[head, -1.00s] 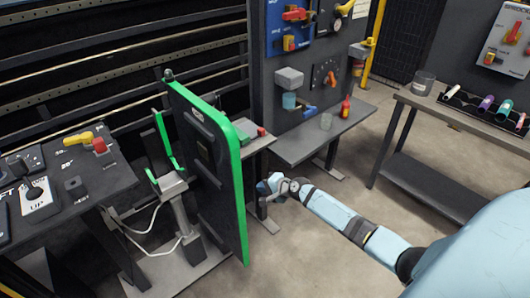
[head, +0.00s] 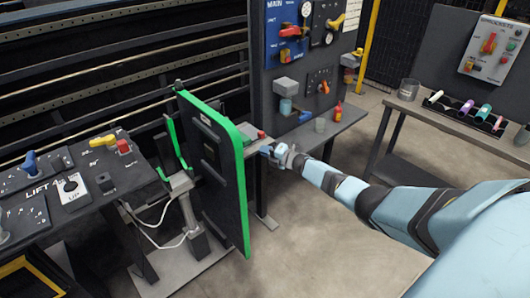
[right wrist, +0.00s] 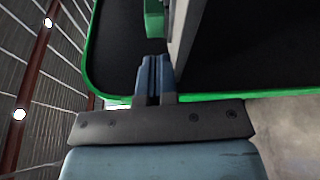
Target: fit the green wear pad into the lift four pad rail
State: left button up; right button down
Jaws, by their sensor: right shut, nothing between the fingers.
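A small green piece (right wrist: 154,18), which may be the wear pad, shows at the top of the right wrist view beside a grey shelf edge (right wrist: 183,35). In the head view, green shows on the small grey shelf (head: 257,146) behind the green-edged dark panel (head: 222,175), but I cannot separate the pad clearly from the panel's edge. My right gripper (head: 268,151) is at this shelf, just right of the panel. Its fingers (right wrist: 154,75) are shut and empty, just short of the green piece. I cannot make out the pad rail. My left gripper is out of view.
A lift console (head: 75,185) with levers and buttons stands at the left. A green bracket (head: 172,145) stands behind the panel. A red block (head: 261,134) is on the small shelf. A side table (head: 460,127) with coloured rollers is at the right. The floor between is clear.

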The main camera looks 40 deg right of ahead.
aim_at(248, 144)
jog(key=b+x, duration=0.4)
jog(key=shift+w+f, duration=0.25)
jog(key=shift+w, duration=0.05)
jog(key=shift+w+a+r+b, duration=0.1)
jog(key=shift+w+a+b, duration=0.1)
jog(key=shift+w+b, duration=0.25)
jog(key=shift+w+a+r, duration=0.1)
jog(key=shift+w, duration=0.1)
jog(key=shift+w+b, duration=0.25)
jog(key=shift+b, duration=0.1)
jog(key=shift+w+b, duration=0.25)
jog(key=shift+b, duration=0.05)
